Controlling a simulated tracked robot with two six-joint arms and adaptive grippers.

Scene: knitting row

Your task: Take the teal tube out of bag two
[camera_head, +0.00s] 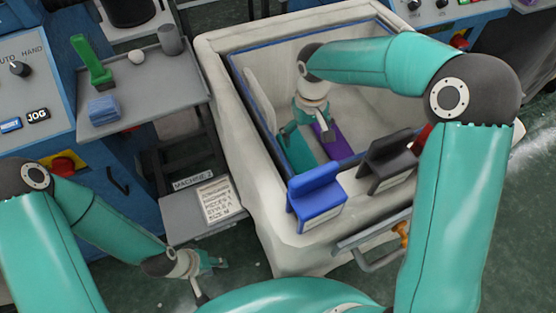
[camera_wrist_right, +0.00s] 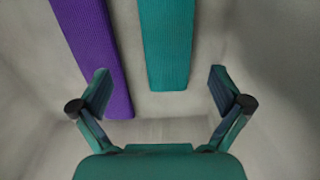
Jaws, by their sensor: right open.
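A teal tube (camera_wrist_right: 167,45) with ribbed fabric lies in the pale bag (camera_head: 232,125), left of a purple tube (camera_wrist_right: 95,55) in the head view. In the head view the teal tube (camera_head: 297,154) and purple tube (camera_head: 329,140) are partly covered by my right gripper (camera_head: 307,132). That gripper reaches down inside the bag. In the right wrist view my right gripper (camera_wrist_right: 161,92) is open, and the teal tube's near end shows between its fingertips. I cannot tell its height above the tube. My left gripper (camera_head: 211,278) is open and empty, outside the bag.
A blue block-like piece (camera_head: 315,195) and a dark one (camera_head: 388,160) sit on the bag's front edge. A grey shelf (camera_head: 150,100) at the left holds a green piece (camera_head: 91,60), a white ball (camera_head: 136,57) and a grey cup (camera_head: 171,39). A "Machine 2" sign (camera_head: 192,178) stands beside the bag.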

